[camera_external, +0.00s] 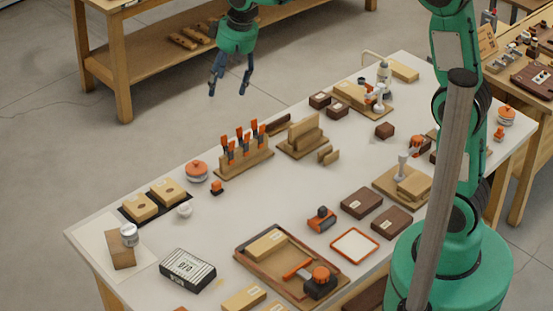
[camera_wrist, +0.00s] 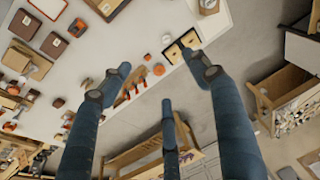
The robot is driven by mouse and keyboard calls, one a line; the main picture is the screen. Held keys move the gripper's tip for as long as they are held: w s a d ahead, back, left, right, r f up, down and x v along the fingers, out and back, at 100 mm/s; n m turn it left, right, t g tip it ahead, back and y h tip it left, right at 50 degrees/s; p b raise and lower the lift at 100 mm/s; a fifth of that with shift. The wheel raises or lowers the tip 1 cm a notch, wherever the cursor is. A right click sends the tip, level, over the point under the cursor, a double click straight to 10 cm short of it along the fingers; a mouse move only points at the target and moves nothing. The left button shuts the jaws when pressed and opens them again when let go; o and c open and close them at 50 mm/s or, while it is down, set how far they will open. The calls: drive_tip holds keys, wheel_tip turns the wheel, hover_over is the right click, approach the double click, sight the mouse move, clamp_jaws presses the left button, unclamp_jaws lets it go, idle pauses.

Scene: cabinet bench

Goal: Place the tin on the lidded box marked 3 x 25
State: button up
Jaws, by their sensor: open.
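A small silver tin (camera_external: 129,234) with a pale label stands at the upper end of a brown block (camera_external: 122,256) at the bench's left end. Whether it rests on the block or against it is hard to tell. Two light wooden boxes, one left (camera_external: 140,207) and one right (camera_external: 170,190), sit in a black tray. Two dark brown boxes with pale labels, one upper (camera_external: 361,203) and one lower (camera_external: 391,222), lie near the middle right. No marking 3 x 25 is readable. My gripper (camera_external: 227,92) is open and empty, above and beyond the bench's far edge; its fingers spread in the wrist view (camera_wrist: 155,70).
A rack of orange-handled tools (camera_external: 243,158) and an orange-lidded pot (camera_external: 197,171) line the far edge. A black-and-white box (camera_external: 188,270) and a wooden tray (camera_external: 243,262) lie near the front.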

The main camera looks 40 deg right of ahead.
drive_tip(key=s+d+r+t, duration=0.1)
drive_tip(key=s+d+r, duration=0.1)
drive_tip(key=s+d, duration=0.45)
drive_tip(key=s+d+r, duration=0.2)
drive_tip(key=s+d, duration=0.1)
drive_tip(key=s, duration=0.7)
drive_tip(key=s+d+r+t, duration=0.1)
drive_tip(key=s+d+r, duration=0.1)
drive_tip(key=s+d, duration=0.45)
drive_tip(key=s+d+f+m+t+h, duration=0.1)
drive_tip(key=s+d+f, duration=0.1)
drive_tip(key=s, duration=0.9)
drive_tip(key=shift+s+f, duration=0.3)
drive_tip(key=shift+f, duration=0.45)
wheel_tip(320, 180, down, 9)
drive_tip(key=b, duration=0.8)
drive_tip(key=shift+r+b, duration=0.2)
drive_tip(key=shift+b, duration=0.1)
drive_tip(key=shift+o, duration=0.5)
